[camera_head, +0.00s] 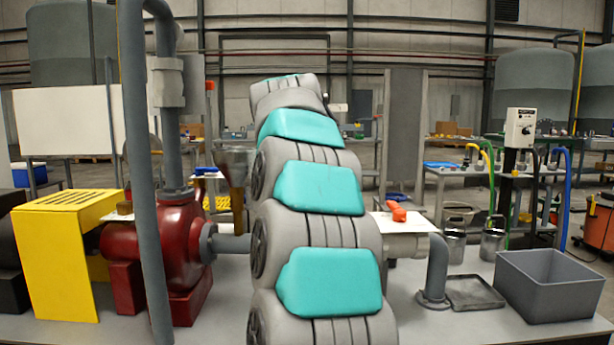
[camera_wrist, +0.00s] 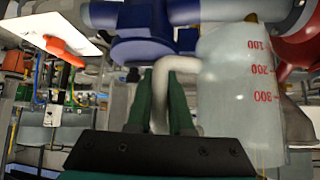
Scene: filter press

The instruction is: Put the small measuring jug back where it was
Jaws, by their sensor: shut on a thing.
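The small measuring jug (camera_wrist: 235,100) is a translucent pale vessel with red graduation marks, on the right of the wrist view. My gripper (camera_wrist: 160,78) shows its two green fingers closed on the jug's cream loop handle (camera_wrist: 161,66). The jug's body stands just to the right of the fingers. I cannot tell from this view whether its base touches anything. In the head view my own arm fills the middle and hides the gripper and the jug.
A red pump (camera_head: 180,240) with grey pipes and a yellow guard (camera_head: 65,255) stand at left. At right are a white plate with an orange handle (camera_head: 396,211), a shallow dark tray (camera_head: 475,293), a grey bin (camera_head: 550,285) and two metal cups (camera_head: 493,244).

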